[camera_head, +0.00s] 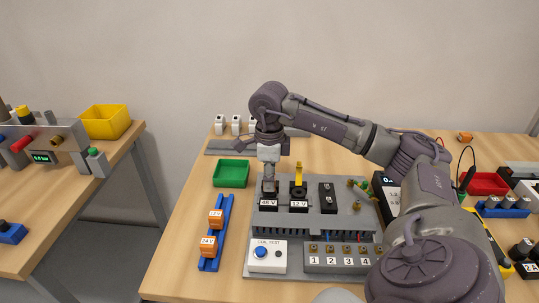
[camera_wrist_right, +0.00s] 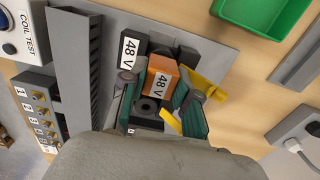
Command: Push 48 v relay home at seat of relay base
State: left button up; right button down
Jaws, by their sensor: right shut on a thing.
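My right gripper (camera_head: 269,184) points down over the relay base marked 48 V (camera_head: 267,203), on the grey panel. In the right wrist view, my right gripper (camera_wrist_right: 159,92) is shut on an orange 48 V relay (camera_wrist_right: 161,70), one finger on each side. The relay is close over the black 48 V base (camera_wrist_right: 131,42); I cannot tell how deep it sits. In the head view the gripper hides the relay. My left gripper is not in view.
A 12 V base (camera_head: 298,206) with an upright yellow part stands just right. Orange relays stand on a blue rail (camera_head: 225,222) at left. A green bin (camera_head: 231,173) is behind it. A coil test box (camera_head: 266,256) and numbered terminal block (camera_head: 340,261) are in front.

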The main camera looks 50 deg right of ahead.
jog(key=shift+f, duration=0.3)
jog(key=c, duration=0.8)
grip_release()
jog(key=shift+o, duration=0.2)
notch_tip(320, 180, up, 12)
